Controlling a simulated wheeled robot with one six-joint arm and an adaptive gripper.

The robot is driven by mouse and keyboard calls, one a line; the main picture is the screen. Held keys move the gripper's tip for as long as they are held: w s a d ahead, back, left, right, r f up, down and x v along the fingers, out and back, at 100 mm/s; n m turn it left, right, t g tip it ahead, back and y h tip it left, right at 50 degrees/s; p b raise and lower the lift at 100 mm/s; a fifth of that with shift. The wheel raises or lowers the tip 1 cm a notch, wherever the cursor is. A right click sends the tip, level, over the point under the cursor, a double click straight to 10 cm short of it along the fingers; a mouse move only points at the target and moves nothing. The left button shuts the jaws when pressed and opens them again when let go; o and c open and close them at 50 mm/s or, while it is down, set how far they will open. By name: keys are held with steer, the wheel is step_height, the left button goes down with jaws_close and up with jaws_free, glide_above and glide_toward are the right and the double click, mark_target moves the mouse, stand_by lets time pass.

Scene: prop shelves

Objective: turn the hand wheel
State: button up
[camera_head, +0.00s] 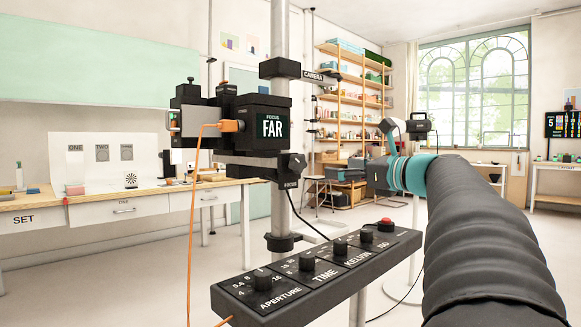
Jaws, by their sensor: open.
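The black camera (230,122) is mounted on a grey upright column (281,100). Its screen reads FOCUS FAR. My gripper (374,173) is at the end of my dark sleeved arm, beyond the teal ring, to the right of the knob. It is open and apart from the knob, with a gap between them. Its fingers are small and mostly hidden.
An orange cable (192,220) hangs from the camera. A workbench (135,205) stands at the left, shelves (352,95) at the back.

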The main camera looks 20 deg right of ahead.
mark_target(301, 166)
steer(key=x, duration=0.8)
steer(key=a+x, duration=0.1)
steer(key=x, duration=0.3)
steer(key=shift+w+a+p, duration=0.1)
steer(key=shift+w+p, duration=0.05)
steer(key=shift+p, duration=0.2)
steer(key=c, duration=1.2)
